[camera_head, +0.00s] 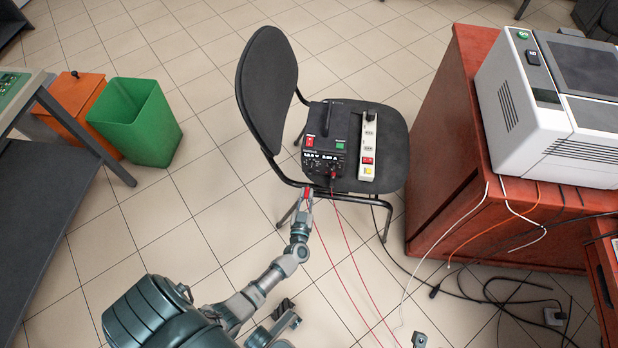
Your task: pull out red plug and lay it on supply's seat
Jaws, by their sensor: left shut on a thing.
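The black power supply (325,143) stands on the seat of the dark office chair (395,128), its lit display and sockets facing me. My left gripper (306,197) is just in front of the seat's near edge, below the supply's front panel. It is shut on the red plug (307,191), which is mostly hidden between the fingers. The plug looks apart from the panel, and a thin red lead runs from it down to the floor. Another lead goes into the panel's lower right. My right gripper does not show clearly.
A white power strip (369,146) lies on the seat right of the supply. The chair's backrest (267,88) rises at left. A red cabinet (440,150) with a grey machine (555,105) stands at right. Cables (480,290) lie on the floor. A green bin (137,122) is at left.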

